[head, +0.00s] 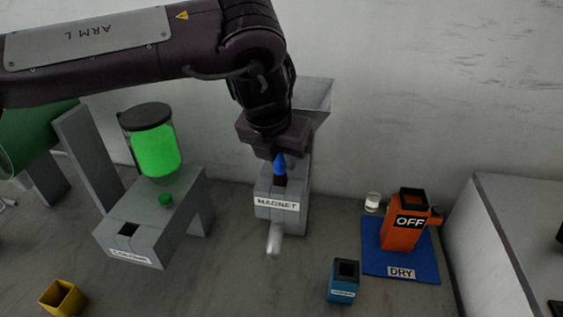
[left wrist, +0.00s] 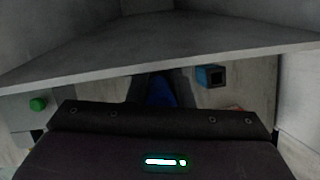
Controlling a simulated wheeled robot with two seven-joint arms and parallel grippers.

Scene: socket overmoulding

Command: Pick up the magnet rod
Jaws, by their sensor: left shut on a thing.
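My left gripper (head: 279,152) is over the grey stand labelled MAGNET (head: 287,222). It is shut on the blue-topped magnet rod (head: 280,166), which points down at the dark opening in the top of the stand. Whether the rod's lower end is inside the opening cannot be told. In the left wrist view, part of the blue rod (left wrist: 160,92) shows beyond the dark gripper body, and the fingertips are hidden. My right gripper is not in view.
A grey hopper (head: 316,95) rises right behind the stand. To the left is a grey machine with a green container (head: 156,150). A blue box (head: 344,281), an orange OFF unit (head: 404,222) on a blue DRY mat (head: 378,262) and a yellow cup (head: 62,298) stand around.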

